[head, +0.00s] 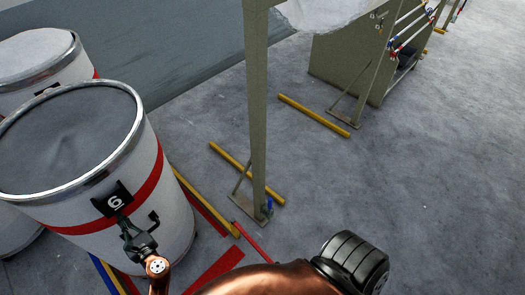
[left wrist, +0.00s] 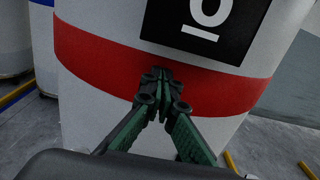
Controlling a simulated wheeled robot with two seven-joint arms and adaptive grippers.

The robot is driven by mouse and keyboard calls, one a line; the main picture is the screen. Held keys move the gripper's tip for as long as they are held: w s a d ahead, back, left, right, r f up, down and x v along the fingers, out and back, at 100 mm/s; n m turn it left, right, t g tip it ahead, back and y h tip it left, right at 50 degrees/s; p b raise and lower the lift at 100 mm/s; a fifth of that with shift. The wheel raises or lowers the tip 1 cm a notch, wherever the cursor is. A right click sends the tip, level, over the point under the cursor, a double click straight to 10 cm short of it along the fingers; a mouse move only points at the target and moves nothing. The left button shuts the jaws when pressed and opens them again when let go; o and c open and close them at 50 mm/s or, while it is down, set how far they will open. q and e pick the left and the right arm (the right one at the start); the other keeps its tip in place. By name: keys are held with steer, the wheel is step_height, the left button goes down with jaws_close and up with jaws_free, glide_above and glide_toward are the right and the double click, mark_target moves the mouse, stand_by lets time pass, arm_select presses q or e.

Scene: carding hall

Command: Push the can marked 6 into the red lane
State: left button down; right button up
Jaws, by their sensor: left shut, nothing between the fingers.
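The can marked 6 (head: 95,165) is a large white drum with a red band and a black number plate, upright on the floor at the left of the head view. In the left wrist view the can (left wrist: 95,85) fills most of the picture. My left gripper (head: 137,235) is shut and empty, with its fingertips at the can's front just below the plate. In the left wrist view the fingertips (left wrist: 162,75) overlap the red band; contact cannot be told. Red floor strips (head: 218,268) lie right of the can. My right gripper is not in view.
Another white can (head: 38,60) stands behind the marked one, and part of a further one shows at the left edge. Yellow and blue floor strips run beside the can. A metal frame post (head: 258,110) stands to the right. Open grey floor (head: 430,170) lies further right.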

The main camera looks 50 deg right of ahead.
arm_select(q)
steer(key=s+p, duration=0.3)
steer(key=s, duration=0.8)
steer(key=shift+s+p, duration=0.35)
stand_by(0.4)
